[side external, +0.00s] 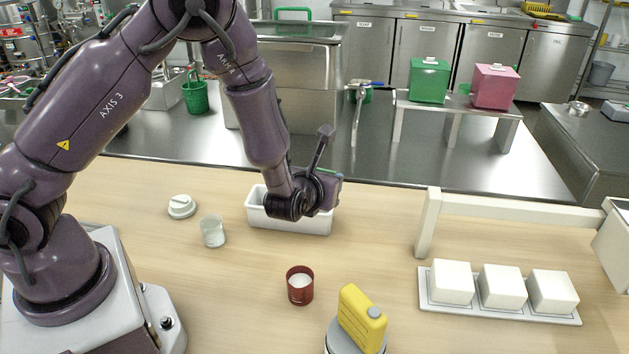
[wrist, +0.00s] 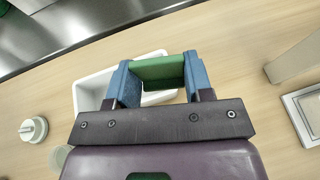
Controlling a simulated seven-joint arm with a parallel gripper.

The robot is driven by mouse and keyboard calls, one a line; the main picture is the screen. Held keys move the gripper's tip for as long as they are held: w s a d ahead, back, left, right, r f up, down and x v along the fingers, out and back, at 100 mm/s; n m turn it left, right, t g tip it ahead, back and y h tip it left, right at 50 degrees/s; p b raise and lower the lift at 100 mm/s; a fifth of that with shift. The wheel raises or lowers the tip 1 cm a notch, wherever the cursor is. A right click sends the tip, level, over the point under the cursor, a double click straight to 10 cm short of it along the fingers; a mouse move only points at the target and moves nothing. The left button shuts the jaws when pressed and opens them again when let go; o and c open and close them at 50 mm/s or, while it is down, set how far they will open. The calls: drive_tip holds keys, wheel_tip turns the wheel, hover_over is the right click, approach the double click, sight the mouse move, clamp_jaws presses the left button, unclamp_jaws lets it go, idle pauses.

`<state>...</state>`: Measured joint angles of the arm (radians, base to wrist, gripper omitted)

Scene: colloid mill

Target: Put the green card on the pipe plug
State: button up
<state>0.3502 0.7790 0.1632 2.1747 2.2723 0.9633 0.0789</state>
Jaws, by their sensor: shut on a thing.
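My gripper (wrist: 158,78) is shut on the green card (wrist: 158,70), which spans between its two blue fingers. In the side external view the gripper is at the white tray (side external: 258,219), and only a thin green edge of the card (side external: 327,171) shows. Part of the tray (wrist: 88,96) shows behind the fingers in the wrist view. The pipe plug appears to be the white round piece with a raised grip (side external: 182,207), lying on the table left of the tray. It also shows at the left of the wrist view (wrist: 33,129).
A clear glass (side external: 213,231) stands between the plug and the tray. White blocks (side external: 502,287) sit on a plate at right, below a white frame (side external: 515,205).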

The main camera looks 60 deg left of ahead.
drive_tip(key=s+a+r+n+g+y, duration=0.1)
drive_tip(key=s+a+n+g+y, duration=0.3)
drive_tip(key=a, duration=0.3)
drive_tip(key=s+a+r+n+g+y, duration=0.1)
drive_tip(key=s+a+n+g, duration=0.3)
drive_tip(key=s+a, duration=0.3)
drive_tip(key=s+a+r+n+g+h, duration=0.1)
drive_tip(key=s+n+g+h, duration=0.2)
drive_tip(key=s+n+g, duration=1.3)
drive_tip(key=m+t, duration=0.3)
drive_tip(key=m, duration=0.1)
hover_over(185, 202)
drive_tip(key=f, duration=0.9)
drive_tip(key=shift+s+f, duration=0.2)
drive_tip(key=shift+w+f, duration=0.15)
drive_tip(key=shift+f, duration=1.55)
drive_tip(key=shift+f, duration=0.15)
